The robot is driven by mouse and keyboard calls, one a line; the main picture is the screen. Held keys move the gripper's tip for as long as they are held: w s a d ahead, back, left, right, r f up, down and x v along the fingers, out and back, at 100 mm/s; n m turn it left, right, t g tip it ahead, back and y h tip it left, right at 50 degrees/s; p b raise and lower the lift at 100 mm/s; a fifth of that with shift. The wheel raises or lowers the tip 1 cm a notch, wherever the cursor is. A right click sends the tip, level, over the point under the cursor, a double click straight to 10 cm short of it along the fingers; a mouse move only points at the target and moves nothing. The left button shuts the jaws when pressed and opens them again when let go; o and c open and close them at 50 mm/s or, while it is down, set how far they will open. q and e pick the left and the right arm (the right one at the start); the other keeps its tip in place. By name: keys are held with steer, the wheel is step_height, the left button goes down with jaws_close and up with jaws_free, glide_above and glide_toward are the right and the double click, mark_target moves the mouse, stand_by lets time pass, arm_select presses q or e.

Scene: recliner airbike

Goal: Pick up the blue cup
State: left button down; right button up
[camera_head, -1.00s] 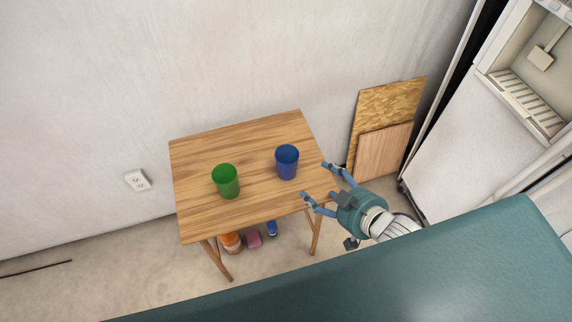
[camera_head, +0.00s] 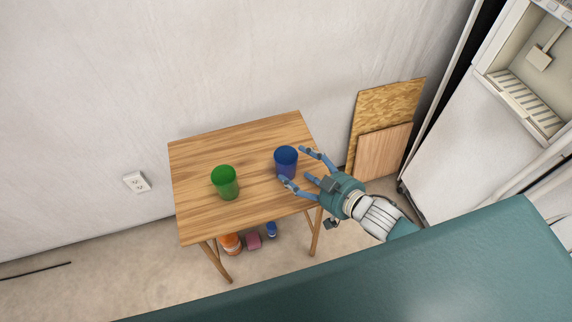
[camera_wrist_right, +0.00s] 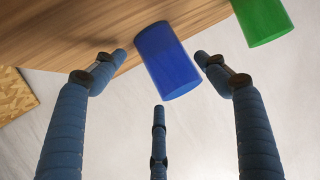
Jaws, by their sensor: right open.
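The blue cup (camera_head: 286,160) stands upright on the right part of the small wooden table (camera_head: 200,152). My right gripper (camera_head: 294,167) is open, with its fingers reaching in from the right beside the cup. In the right wrist view the blue cup (camera_wrist_right: 167,60) appears beyond the fingertips, between the two outer fingers and closer to the right one. A third finger of my right gripper (camera_wrist_right: 158,80) shows below the cup. Nothing is held. I cannot tell whether a fingertip touches the cup. My left gripper is not in view.
A green cup (camera_head: 226,183) stands on the table left of the blue cup; it also shows in the right wrist view (camera_wrist_right: 262,18). Wooden boards (camera_head: 385,150) lean on the wall at right. Several items, including an orange one (camera_head: 231,243), sit under the table.

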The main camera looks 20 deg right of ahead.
steer(key=x, duration=0.3)
steer(key=shift+w+a+f, duration=0.1)
steer(key=shift+w, duration=0.15)
steer(key=c, duration=0.8)
step_height(320, 180, up, 20)
steer(key=shift+r+p, duration=0.1)
steer(key=shift+p, duration=0.9)
